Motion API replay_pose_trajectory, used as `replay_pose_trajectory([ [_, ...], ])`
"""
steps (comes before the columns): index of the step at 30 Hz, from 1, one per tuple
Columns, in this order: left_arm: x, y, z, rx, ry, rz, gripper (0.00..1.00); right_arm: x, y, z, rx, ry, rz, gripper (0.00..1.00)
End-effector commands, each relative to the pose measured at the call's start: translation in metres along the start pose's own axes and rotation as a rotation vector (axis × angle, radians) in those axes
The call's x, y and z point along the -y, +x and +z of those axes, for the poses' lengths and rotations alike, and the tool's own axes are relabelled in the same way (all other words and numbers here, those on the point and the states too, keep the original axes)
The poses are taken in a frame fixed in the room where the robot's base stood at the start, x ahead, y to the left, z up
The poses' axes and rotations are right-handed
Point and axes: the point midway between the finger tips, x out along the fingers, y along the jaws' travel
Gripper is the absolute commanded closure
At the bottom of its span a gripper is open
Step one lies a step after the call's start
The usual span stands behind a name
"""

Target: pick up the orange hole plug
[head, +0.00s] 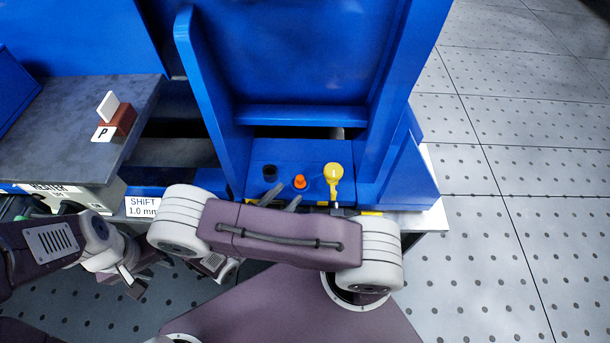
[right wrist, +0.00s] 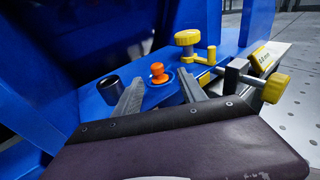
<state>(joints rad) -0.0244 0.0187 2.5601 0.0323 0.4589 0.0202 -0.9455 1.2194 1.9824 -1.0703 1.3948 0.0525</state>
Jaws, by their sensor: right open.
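The orange hole plug (head: 300,182) stands upright on the blue shelf of the blue frame, between a black cylinder and a yellow knob. In the right wrist view, the plug (right wrist: 158,74) shows just beyond and between the fingertips, apart from both. My right gripper (head: 283,196) is open and empty at the shelf's front, also seen in the right wrist view (right wrist: 160,88). Its wrist covers the shelf's front edge in the head view. My left gripper (head: 132,280) hangs low at the left, away from the plug; its finger opening is unclear.
The black cylinder (right wrist: 110,90) stands left of the plug. The yellow knob (right wrist: 188,38) and a yellow-handled clamp screw (right wrist: 275,86) are close on the right. Blue side walls (head: 210,90) flank the shelf. A grey bench (head: 60,120) is at the left, open floor at the right.

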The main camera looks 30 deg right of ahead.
Motion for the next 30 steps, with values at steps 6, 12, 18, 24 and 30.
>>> replay_pose_trajectory([
  [6,0.0,0.017,0.002,0.0,0.0,0.0,0.64,0.001,0.026,-0.002,-0.003,0.001,-0.005,0.51],
  [12,0.001,0.037,0.004,0.0,0.0,0.0,0.64,-0.002,0.047,-0.006,-0.003,0.004,-0.01,0.51],
  [18,0.001,0.052,0.005,0.0,0.0,0.0,0.64,-0.005,0.076,0.0,-0.003,0.002,-0.007,0.51],
  [24,0.001,0.05,0.005,0.0,0.0,0.0,0.64,-0.005,0.078,0.004,-0.003,0.002,-0.004,0.51],
  [30,0.001,0.05,0.005,0.0,0.0,0.0,0.64,-0.005,0.078,0.003,-0.003,0.002,-0.005,0.93],
])
